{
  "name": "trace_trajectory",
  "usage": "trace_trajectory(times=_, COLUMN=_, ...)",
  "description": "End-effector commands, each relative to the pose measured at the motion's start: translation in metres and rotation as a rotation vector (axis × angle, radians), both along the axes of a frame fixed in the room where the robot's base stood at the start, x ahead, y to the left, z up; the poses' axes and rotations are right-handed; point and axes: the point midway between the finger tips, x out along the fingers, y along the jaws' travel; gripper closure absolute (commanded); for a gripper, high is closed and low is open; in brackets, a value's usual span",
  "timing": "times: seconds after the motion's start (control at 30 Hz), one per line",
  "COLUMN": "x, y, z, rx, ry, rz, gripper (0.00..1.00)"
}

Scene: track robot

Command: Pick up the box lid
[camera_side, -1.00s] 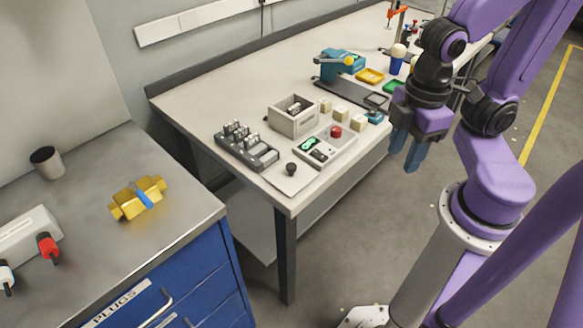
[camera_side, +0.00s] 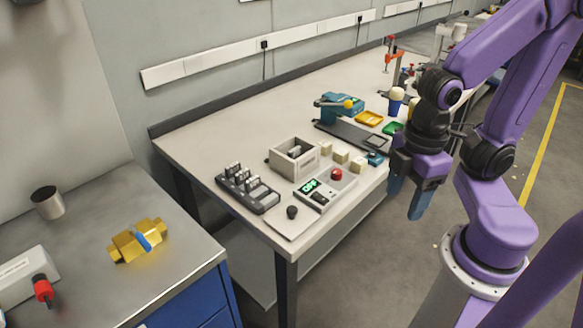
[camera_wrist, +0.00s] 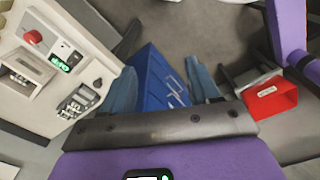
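A beige open-topped box (camera_side: 285,165) stands on the light workbench in the side view, with a small grey item inside. It also shows at the left of the wrist view (camera_wrist: 14,84). I cannot make out a separate lid in either view. My gripper (camera_side: 408,196) hangs to the right of the box, past the bench's front edge, pointing down. Its two blue fingers are apart with nothing between them. In the wrist view, my gripper (camera_wrist: 163,88) shows a wide gap between the fingers.
Beside the box are a panel with a red button (camera_side: 336,174), several pale cubes (camera_side: 341,156) and a dark connector rack (camera_side: 247,188). A teal device (camera_side: 340,104) stands behind. A metal-topped cabinet (camera_side: 185,263) holds a gold part (camera_side: 137,241). A red bin (camera_wrist: 268,103) shows in the wrist view.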

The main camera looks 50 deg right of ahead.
Motion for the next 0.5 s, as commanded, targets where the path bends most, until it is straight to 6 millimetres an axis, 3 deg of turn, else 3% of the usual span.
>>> trace_trajectory(times=0.3, x=0.004, y=0.001, z=0.000, rx=0.000, ry=0.001, rz=-0.033, gripper=0.40)
trace_trajectory(times=0.5, x=0.033, y=0.013, z=0.000, rx=-0.001, ry=0.008, rz=-0.323, gripper=0.40)
